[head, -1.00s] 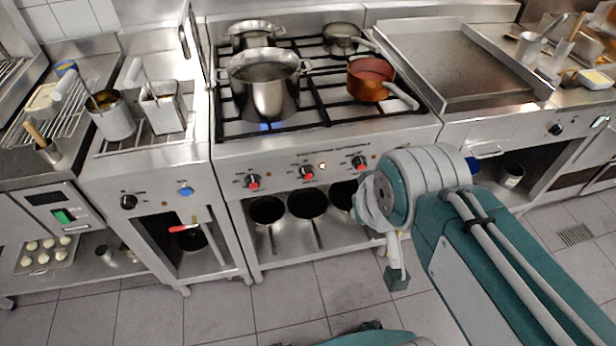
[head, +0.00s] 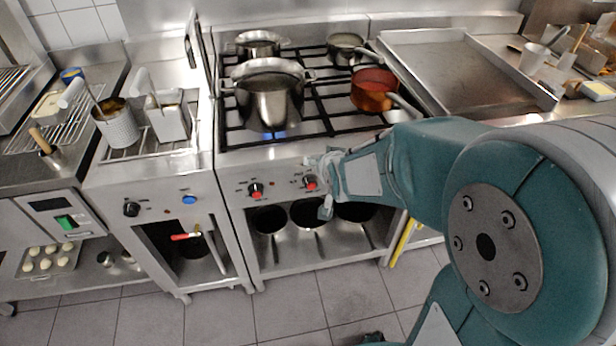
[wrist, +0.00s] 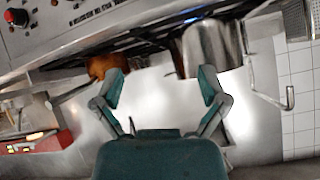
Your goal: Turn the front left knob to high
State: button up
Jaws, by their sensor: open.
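The stove front (head: 282,172) carries a row of black knobs with red marks. The left knob (head: 256,190) is in clear view, and the middle knob (head: 310,183) shows at the tip of my gripper (head: 322,186). Any knob farther right is hidden behind my arm. My gripper is right of the left knob, apart from it. In the wrist view my gripper (wrist: 160,80) has its two fingers spread, with nothing between them. One knob with a red mark (wrist: 18,18) shows there at the top left. I cannot tell which way the knobs point exactly.
A large steel pot (head: 270,98) stands on the front left burner, with blue flame below it. A copper pan (head: 374,92) stands to its right, its handle over the stove edge. A fryer unit with a blue knob (head: 189,200) stands left of the stove.

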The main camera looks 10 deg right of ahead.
jog(key=w+f+m+t, duration=0.1)
jog(key=w+f+t, duration=0.1)
jog(key=w+f, duration=0.35)
jog(key=m+t, duration=0.3)
jog(key=t, duration=0.2)
send_near(311, 188)
jog(key=w, duration=1.1)
jog(key=shift+d+f, duration=0.1)
jog(key=shift+f, duration=0.05)
jog(key=shift+s, duration=0.1)
jog(key=shift+c, duration=0.3)
jog(key=c, duration=1.1)
